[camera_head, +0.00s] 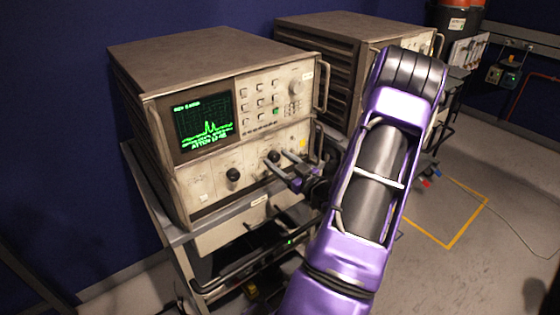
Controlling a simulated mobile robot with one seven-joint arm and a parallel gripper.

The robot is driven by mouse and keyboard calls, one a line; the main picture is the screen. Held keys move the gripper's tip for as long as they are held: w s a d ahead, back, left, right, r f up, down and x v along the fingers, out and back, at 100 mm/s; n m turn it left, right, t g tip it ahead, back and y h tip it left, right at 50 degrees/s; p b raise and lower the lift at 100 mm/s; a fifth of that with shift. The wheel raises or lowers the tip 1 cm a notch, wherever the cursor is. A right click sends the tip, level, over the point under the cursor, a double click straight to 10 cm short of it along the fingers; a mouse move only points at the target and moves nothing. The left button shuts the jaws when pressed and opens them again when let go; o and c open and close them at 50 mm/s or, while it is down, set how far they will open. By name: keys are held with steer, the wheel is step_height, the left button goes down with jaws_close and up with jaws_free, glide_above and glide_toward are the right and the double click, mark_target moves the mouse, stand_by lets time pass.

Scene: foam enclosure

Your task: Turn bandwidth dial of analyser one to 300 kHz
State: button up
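A beige analyser (192,186) with a lit green screen (204,127) stands on a cart at the left. I cannot read which analyser is number one. Its lower panel has a black dial (233,175) and, to the right, a second black dial (273,156). My gripper (276,161) reaches in from the right at the lower panel. Its two fingers are spread apart, with the tips at the right-hand dial. I cannot tell whether they touch it. Dial markings and bandwidth setting are too small to read.
A second beige instrument (330,27) stands behind at the right. Metal handles (321,87) stick out from the near analyser's front edges. The cart's top (172,233) shows a narrow rim below it. Floor with a yellow line (447,246) is open at the right.

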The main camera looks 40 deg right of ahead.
jaws_close()
steer(key=m+p, duration=0.1)
steer(key=m, duration=0.3)
steer(key=shift+m+p, duration=0.7)
steer(key=shift+m, duration=1.2)
steer(key=shift+o, duration=1.2)
jaws_free()
